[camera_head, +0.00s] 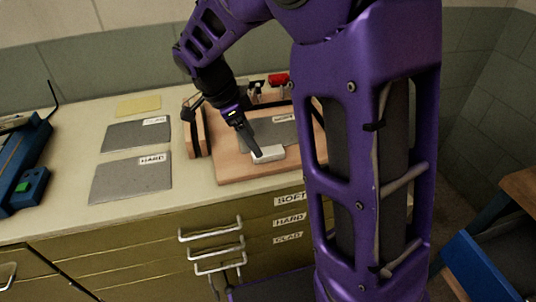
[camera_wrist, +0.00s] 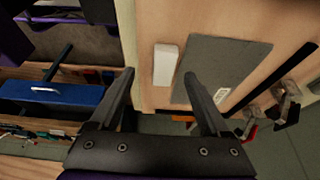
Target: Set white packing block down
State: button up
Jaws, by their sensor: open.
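The white packing block (camera_head: 268,154) lies on the wooden board (camera_head: 232,173), near its front edge and beside a grey sheet (camera_head: 277,133). My gripper (camera_head: 255,151) points down at the block from above. In the wrist view my gripper (camera_wrist: 159,76) is open, with its two fingers wide apart. The white block (camera_wrist: 165,64) shows between and just beyond the fingertips, with a gap to each finger in the picture. I cannot tell how high the tips are above the board.
Two grey sheets with labels, one reading HARD (camera_head: 130,177), lie on the bench left of the board. A yellow pad (camera_head: 138,105) is behind them. A wooden upright (camera_head: 197,134) and clamps (camera_wrist: 285,98) edge the board. A blue machine (camera_head: 22,160) stands far left.

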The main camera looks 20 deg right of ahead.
aim_at(264, 151)
jog(key=x, duration=0.5)
jog(key=shift+w+d, duration=0.35)
jog(key=shift+d, duration=0.05)
jog(key=shift+r, duration=0.1)
grip_shut()
